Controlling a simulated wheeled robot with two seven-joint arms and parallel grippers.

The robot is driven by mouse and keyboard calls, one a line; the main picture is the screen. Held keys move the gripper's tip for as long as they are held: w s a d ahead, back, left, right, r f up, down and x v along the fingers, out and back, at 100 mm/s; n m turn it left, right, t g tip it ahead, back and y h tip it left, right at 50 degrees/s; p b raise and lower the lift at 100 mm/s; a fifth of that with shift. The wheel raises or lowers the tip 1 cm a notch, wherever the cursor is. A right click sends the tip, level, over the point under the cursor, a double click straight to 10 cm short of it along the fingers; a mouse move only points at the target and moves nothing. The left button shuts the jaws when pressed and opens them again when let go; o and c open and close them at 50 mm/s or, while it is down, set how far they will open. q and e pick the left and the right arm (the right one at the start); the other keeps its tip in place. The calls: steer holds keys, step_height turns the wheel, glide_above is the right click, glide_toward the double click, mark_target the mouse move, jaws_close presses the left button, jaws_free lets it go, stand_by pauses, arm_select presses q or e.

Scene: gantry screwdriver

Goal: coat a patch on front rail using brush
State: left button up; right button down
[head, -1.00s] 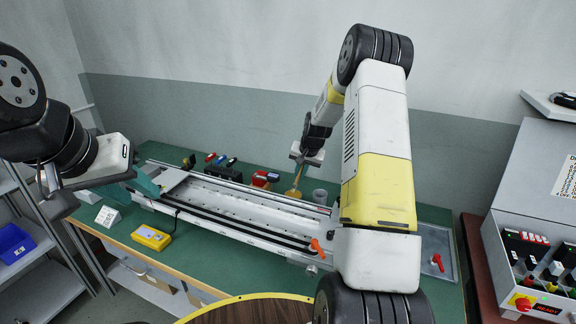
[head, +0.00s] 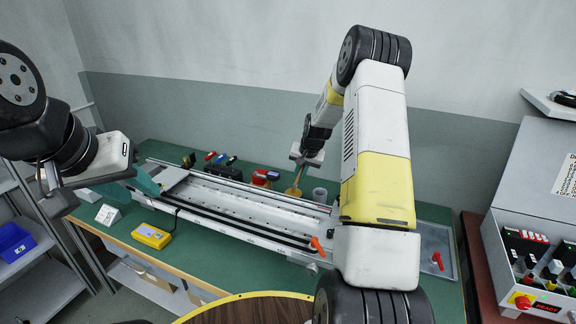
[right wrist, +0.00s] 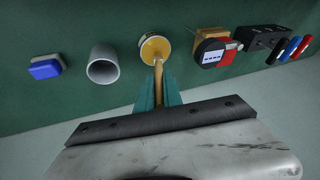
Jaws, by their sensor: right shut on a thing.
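My right gripper (right wrist: 158,95) is shut on the wooden handle of the brush (right wrist: 158,72), which also shows in the head view (head: 297,178). The brush reaches into a round yellow-rimmed pot (right wrist: 155,48); its bristles are hard to make out. In the head view the pot (head: 293,192) stands behind the long pale gantry frame. The front rail (head: 222,232) runs along the frame's near side. My right arm hides the frame's right part. My left gripper (head: 145,183), with teal fingers, is at the frame's left end; its jaw opening is unclear.
A grey cup (right wrist: 102,65) and a blue block (right wrist: 45,67) stand beside the pot. A red-and-black device (right wrist: 212,52) and a black tool holder (right wrist: 262,38) stand on the other side. A yellow meter (head: 151,236) lies in front of the frame.

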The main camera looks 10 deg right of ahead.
stand_by(0.3)
steer(key=shift+r, duration=3.5)
